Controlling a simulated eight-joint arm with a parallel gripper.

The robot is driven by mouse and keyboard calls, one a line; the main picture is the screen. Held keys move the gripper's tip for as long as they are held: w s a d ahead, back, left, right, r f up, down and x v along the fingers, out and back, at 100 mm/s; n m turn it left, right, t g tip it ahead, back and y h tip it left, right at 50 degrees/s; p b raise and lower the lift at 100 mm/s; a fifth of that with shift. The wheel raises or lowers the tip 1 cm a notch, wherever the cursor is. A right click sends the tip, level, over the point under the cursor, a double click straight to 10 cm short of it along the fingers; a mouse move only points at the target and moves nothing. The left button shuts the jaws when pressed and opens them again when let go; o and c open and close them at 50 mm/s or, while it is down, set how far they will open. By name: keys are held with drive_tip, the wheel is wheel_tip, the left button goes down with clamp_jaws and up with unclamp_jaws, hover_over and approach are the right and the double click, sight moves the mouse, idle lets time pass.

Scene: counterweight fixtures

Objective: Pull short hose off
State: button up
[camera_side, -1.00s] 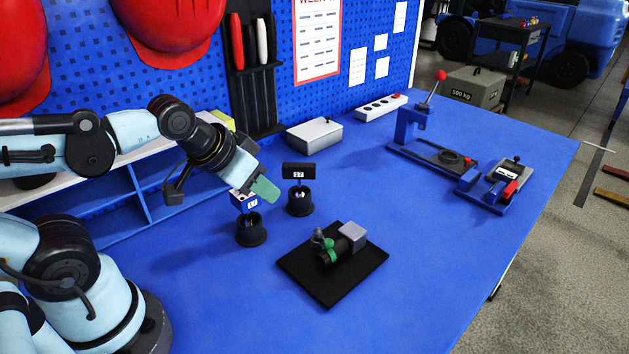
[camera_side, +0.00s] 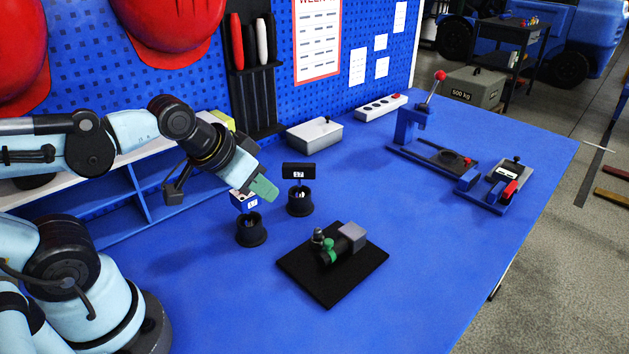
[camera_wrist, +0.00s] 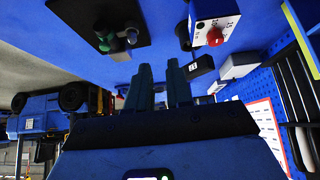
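A small assembly sits on a square black plate (camera_side: 305,277) on the blue table. It has a grey block (camera_side: 352,235), a dark cylindrical part (camera_side: 341,247), a green part (camera_side: 328,247) and a grey fitting (camera_side: 317,236). I cannot tell for sure which piece is the short hose. My gripper (camera_side: 266,194) is above the table, left of and apart from the assembly. Its fingers (camera_wrist: 161,70) are apart with nothing between them.
Two black round holders (camera_side: 251,235) (camera_side: 300,207) with labels stand below and beside my gripper. A blue-and-white box with a red button (camera_wrist: 215,36) shows in the wrist view. A grey box (camera_side: 314,135) and a blue lever press (camera_side: 410,130) stand farther back. The table right of the plate is clear.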

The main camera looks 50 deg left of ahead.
drive_tip(key=shift+w+d+r, duration=0.15)
drive_tip(key=shift+d, duration=0.05)
drive_tip(key=shift+c, duration=1.1)
drive_tip(key=w+d+m, duration=0.1)
drive_tip(key=w+d+r+m+g+h, duration=0.1)
drive_tip(key=w+d, duration=0.1)
drive_tip(key=w+d+r+m, duration=0.1)
drive_tip(key=d, duration=0.1)
drive_tip(key=shift+w+d+r+g, duration=0.15)
drive_tip(key=shift+w+r+g, duration=0.1)
drive_tip(key=shift+g, duration=0.15)
clamp_jaws()
drive_tip(key=m+g, duration=0.2)
hover_over(335, 250)
drive_tip(key=shift+h, duration=0.4)
drive_tip(key=x, duration=0.6)
drive_tip(key=w+x, duration=0.1)
drive_tip(key=x, duration=0.2)
drive_tip(key=shift+d+f, duration=0.2)
drive_tip(key=shift+f, duration=0.05)
drive_tip(key=shift+s+a+f, duration=0.15)
drive_tip(key=shift+s+f, duration=0.05)
drive_tip(key=shift+f, duration=0.05)
drive_tip(key=shift+s+a+f+t, duration=0.2)
drive_tip(key=shift+s+a, duration=0.15)
drive_tip(key=shift+s, duration=0.35)
drive_tip(key=shift+s+a+f+t, duration=0.1)
drive_tip(key=shift+s+a+f, duration=0.1)
drive_tip(key=shift+s+a, duration=0.4)
drive_tip(key=shift+s+d, duration=0.2)
